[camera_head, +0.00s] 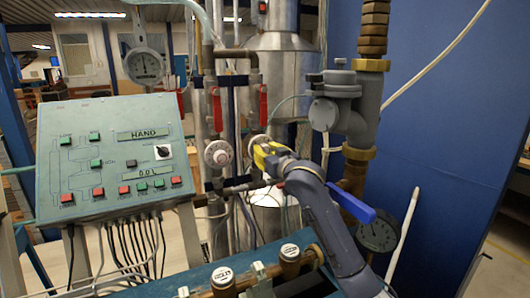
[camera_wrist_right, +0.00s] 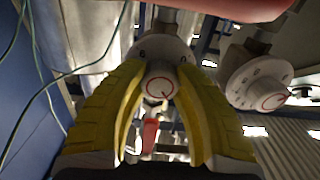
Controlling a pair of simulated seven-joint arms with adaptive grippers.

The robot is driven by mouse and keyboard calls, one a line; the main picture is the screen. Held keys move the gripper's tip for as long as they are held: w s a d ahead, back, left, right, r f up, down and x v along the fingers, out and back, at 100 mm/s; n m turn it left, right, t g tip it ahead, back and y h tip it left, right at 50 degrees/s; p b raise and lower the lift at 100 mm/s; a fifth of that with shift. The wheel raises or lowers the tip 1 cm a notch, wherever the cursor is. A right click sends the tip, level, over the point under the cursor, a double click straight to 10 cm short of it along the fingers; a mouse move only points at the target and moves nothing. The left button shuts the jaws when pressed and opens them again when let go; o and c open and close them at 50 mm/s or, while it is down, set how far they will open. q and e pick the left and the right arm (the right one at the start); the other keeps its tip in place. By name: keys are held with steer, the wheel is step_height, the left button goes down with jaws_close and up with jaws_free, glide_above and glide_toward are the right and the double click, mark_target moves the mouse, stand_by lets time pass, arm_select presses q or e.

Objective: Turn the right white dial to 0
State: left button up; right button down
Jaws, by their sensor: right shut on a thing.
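The right white dial (camera_head: 256,140) is mostly hidden behind my right gripper (camera_head: 265,154) in the head view. In the right wrist view this dial (camera_wrist_right: 160,82) lies between the yellow fingers of my right gripper (camera_wrist_right: 160,88), which are closed around its knob. A red ring with a small pointer mark shows on the knob's face; I cannot read its setting surely. The left white dial (camera_head: 217,154) is free, beside it in the head view, and also shows in the right wrist view (camera_wrist_right: 258,82). My left gripper is not in view.
A control panel (camera_head: 112,160) with buttons stands at the left, with a round gauge (camera_head: 144,66) above it. Red valve handles (camera_head: 263,105) hang over the dials. A grey valve body (camera_head: 335,100) and blue lever (camera_head: 350,202) are right. Brown-and-white capped meters (camera_head: 290,260) are in front.

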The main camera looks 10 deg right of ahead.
steer(key=c, duration=0.9)
jaws_free()
steer(key=v, duration=1.2)
